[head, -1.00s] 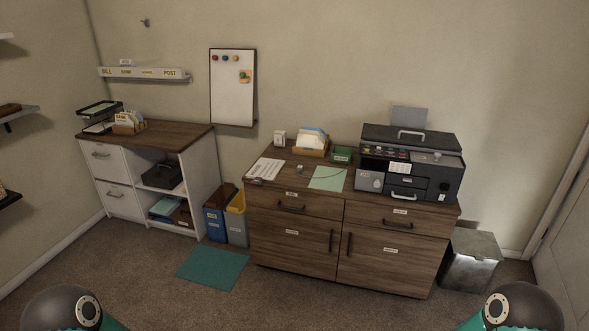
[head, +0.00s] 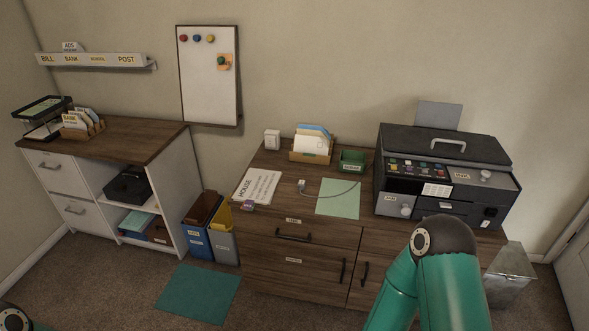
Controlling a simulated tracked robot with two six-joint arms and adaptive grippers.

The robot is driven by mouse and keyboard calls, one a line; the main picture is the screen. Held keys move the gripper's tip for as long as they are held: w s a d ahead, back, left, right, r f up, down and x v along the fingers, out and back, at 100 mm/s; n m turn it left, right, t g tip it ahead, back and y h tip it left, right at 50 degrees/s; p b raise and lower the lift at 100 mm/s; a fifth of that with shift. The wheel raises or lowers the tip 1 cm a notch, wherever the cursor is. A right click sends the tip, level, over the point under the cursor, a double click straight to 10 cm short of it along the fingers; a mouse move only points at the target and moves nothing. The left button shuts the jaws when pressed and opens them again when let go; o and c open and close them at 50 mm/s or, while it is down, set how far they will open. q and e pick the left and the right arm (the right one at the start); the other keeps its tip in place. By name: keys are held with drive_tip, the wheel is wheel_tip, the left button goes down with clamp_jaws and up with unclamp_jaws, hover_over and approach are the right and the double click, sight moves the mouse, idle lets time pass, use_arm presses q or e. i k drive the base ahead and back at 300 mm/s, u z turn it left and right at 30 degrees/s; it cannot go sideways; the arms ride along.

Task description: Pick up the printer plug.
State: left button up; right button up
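The printer plug (head: 301,185) looks like a small pale block lying on the wooden cabinet top, just left of the pale green blotter (head: 338,205). A thin grey cable (head: 345,191) runs from it across the blotter toward the printer (head: 440,175). Nothing is holding the plug. My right arm rises in the lower right, in front of the printer and the cabinet, and its gripper is out of view. Only a bit of my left arm shows at the bottom left corner; that gripper is out of view too.
A white box like an outlet (head: 272,139), a file holder (head: 311,150) and a green tray (head: 352,161) stand along the back. A paper marked HOUSE (head: 258,186) and a small purplish item (head: 248,206) lie left of the plug. Bins (head: 222,243) stand beside the cabinet.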

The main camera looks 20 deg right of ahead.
sight(302, 183)
drive_tip(key=z, duration=0.5)
drive_tip(key=i, duration=1.35)
drive_tip(key=z, duration=0.85)
drive_tip(key=k, duration=0.8)
drive_tip(key=z, duration=0.2)
drive_tip(key=i, duration=0.85)
drive_tip(key=u, duration=0.05)
